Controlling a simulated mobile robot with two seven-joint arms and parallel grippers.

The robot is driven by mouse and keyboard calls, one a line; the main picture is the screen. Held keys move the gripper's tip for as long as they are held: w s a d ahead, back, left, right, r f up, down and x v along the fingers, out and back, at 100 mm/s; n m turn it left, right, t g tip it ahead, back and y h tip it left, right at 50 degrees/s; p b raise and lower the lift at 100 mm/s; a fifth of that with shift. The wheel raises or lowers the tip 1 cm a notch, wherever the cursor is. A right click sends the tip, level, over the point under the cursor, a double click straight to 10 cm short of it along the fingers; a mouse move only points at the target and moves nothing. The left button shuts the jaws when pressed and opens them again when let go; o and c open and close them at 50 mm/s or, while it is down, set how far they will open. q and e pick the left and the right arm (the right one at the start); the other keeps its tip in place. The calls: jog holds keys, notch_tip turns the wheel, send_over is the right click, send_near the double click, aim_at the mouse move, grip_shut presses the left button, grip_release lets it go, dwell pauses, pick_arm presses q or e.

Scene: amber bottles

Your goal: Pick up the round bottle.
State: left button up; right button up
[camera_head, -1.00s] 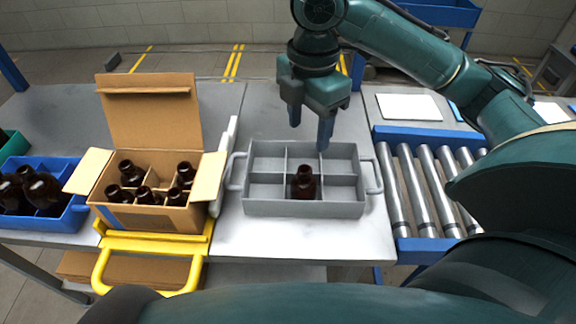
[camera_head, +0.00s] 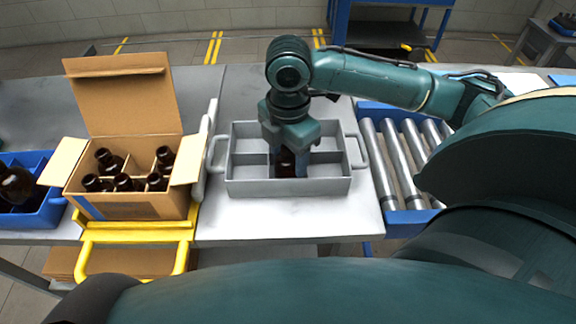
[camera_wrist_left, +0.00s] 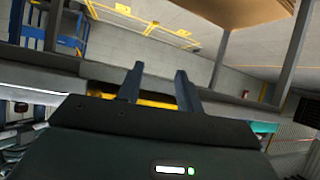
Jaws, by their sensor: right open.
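A dark amber bottle (camera_head: 285,167) stands in a front compartment of the grey divided crate (camera_head: 245,188). My right gripper (camera_head: 286,170) is open and reaches down into the crate from above. Its fingers are down at the bottle, one on its right side. The gripper hides the bottle's top and much of its body, and I cannot tell if the fingers touch it. My left gripper (camera_wrist_left: 158,88) shows in the left wrist view, with its fingers apart and nothing between them, away from the crate.
A cardboard carton (camera_head: 130,206) with several amber bottles stands left of the crate on a yellow frame (camera_head: 140,233). A blue bin (camera_head: 50,212) with a dark bottle is at far left. A roller conveyor (camera_head: 400,165) lies to the right. The table before the crate is clear.

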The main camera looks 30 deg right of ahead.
jog(key=shift+f, duration=0.2)
jog(key=c, duration=0.7)
notch_tip(320, 180, up, 10)
jog(key=shift+r+p, duration=0.1)
jog(key=shift+p, duration=0.6)
